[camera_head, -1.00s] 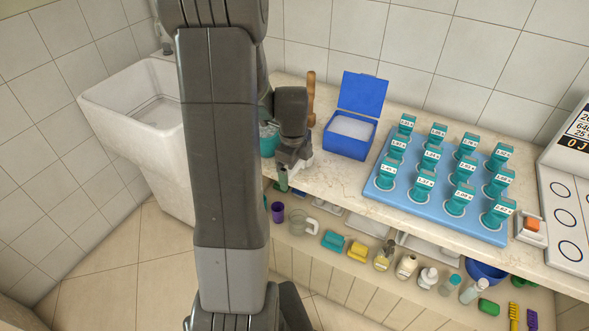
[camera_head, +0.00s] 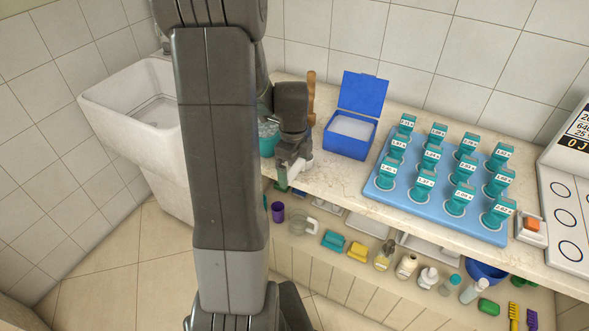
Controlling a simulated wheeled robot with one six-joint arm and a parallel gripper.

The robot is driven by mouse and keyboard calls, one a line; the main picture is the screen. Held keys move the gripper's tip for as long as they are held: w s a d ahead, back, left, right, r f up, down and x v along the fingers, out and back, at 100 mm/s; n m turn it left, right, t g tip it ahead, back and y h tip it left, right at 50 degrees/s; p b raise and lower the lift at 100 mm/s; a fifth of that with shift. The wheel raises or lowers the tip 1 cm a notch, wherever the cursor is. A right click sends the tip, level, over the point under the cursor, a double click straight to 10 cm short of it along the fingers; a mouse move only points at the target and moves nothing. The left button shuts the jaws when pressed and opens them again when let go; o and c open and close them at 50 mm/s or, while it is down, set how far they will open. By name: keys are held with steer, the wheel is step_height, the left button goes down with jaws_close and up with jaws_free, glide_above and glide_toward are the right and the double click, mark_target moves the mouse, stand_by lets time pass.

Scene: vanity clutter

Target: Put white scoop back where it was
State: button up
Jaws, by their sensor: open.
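My gripper (camera_head: 284,178) is over the counter's front edge, left of the blue box, and is open. A small green piece shows at its tip; I cannot tell whether it is part of the gripper. A whitish piece (camera_head: 304,164) shows beside the fingers; I cannot tell whether it is the white scoop. No scoop is clearly visible elsewhere. The open blue box (camera_head: 348,146) holds white material, with its lid raised behind. A teal bowl (camera_head: 267,145) is partly hidden behind my arm.
A brown wooden handle (camera_head: 311,92) stands behind my gripper. A blue tray (camera_head: 404,208) with teal labelled items fills the counter's right part. A scale (camera_head: 565,215) is at far right. Bottles, cups and brushes line the shelf below. A white sink (camera_head: 128,92) is at left.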

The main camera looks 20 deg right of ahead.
mark_target(294, 169)
step_height(294, 169, up, 10)
steer(key=shift+s+a, duration=0.2)
stand_by(1.3)
